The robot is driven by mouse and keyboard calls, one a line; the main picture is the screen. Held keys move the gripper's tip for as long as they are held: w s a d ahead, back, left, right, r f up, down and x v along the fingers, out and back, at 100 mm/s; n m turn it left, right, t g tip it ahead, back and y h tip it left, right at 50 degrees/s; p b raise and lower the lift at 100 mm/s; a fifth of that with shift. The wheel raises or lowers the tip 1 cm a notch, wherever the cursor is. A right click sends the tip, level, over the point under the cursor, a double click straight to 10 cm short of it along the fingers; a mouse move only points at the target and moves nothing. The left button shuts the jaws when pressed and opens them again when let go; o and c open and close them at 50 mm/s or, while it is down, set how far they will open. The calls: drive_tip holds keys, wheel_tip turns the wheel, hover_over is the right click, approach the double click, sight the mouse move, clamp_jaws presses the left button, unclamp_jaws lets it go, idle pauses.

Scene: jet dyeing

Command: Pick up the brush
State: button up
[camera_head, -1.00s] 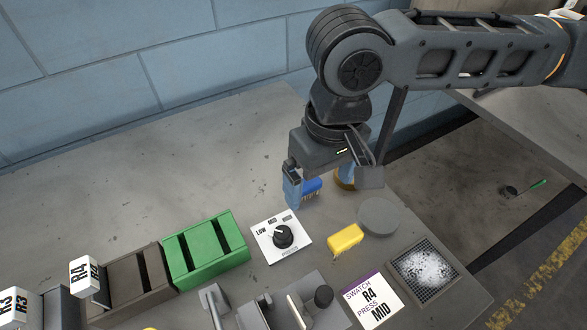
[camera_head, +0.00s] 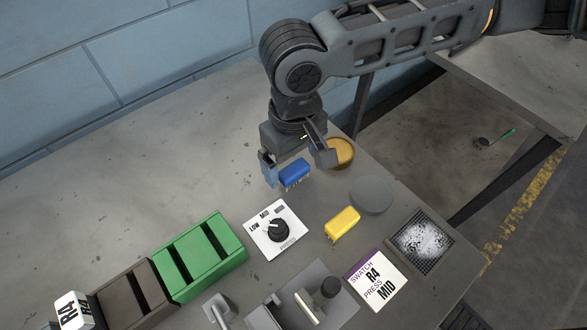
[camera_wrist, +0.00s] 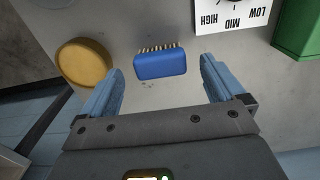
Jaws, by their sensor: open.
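The brush (camera_head: 294,173) has a blue back and pale bristles and lies on the table. In the wrist view the brush (camera_wrist: 160,65) is ahead of the fingertips, roughly centred between them, with its bristles on the far side. My gripper (camera_head: 296,164) is over the table just behind the brush. In the wrist view my gripper (camera_wrist: 161,72) has its two blue fingers wide apart with nothing between them. The fingers look clear of the brush.
A round yellow-brown piece (camera_head: 341,153) is right of the brush. In front are a dial plate (camera_head: 262,237), a yellow block (camera_head: 342,222), a grey disc (camera_head: 371,195) and a green box (camera_head: 200,262). The table is bare to the left.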

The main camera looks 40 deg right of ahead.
drive_tip(key=shift+f, duration=0.65)
drive_tip(key=shift+c, duration=0.4)
drive_tip(key=c, duration=1.1)
